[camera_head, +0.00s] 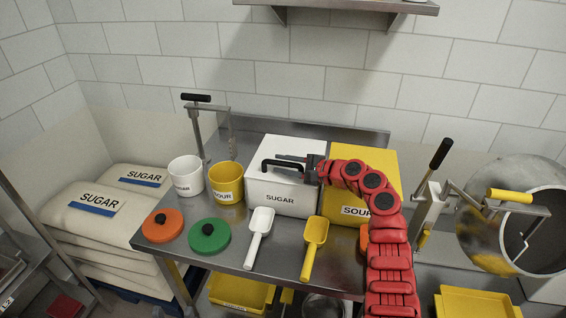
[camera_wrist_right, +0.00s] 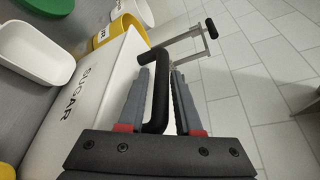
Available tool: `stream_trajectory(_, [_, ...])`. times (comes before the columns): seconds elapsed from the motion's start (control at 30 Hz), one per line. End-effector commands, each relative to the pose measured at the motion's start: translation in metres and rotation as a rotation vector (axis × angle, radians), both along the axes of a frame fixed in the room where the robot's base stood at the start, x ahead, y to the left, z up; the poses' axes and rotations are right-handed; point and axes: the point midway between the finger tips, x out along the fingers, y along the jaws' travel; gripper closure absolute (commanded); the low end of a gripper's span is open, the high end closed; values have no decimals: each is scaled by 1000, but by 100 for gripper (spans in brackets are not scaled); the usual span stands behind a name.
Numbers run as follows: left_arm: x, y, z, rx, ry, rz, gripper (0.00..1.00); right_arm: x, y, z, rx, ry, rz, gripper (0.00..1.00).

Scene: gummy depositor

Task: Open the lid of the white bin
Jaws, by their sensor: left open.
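The white bin (camera_head: 272,192), marked SUGAR, stands on the steel table with its white lid (camera_head: 288,147) down. My right gripper (camera_head: 292,158) is at the handle, coming from the right. In the right wrist view, the handle (camera_wrist_right: 160,88) passes between the two fingers of the right gripper (camera_wrist_right: 170,75). It lies nearer the left finger, and I cannot tell whether both fingers press on it. My left gripper is not in view.
A yellow SOUR bin (camera_head: 375,160) stands right of the white bin, partly behind my right arm. White (camera_head: 186,176) and yellow (camera_head: 227,183) pots stand left. Two scoops, white (camera_head: 258,235) and yellow (camera_head: 314,245), and orange (camera_head: 163,225) and green (camera_head: 209,236) lids lie in front.

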Motion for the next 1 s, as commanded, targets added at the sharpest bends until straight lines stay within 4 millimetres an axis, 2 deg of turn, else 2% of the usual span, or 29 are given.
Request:
stream_trajectory(0.27, [0,0,0,0,0,0,50,1,2,0,-1,-2,0,67])
stream_trajectory(0.47, [0,0,0,0,0,0,50,1,2,0,-1,-1,0,99])
stream_trajectory(1.0, [0,0,0,0,0,0,50,1,2,0,0,-1,1,100])
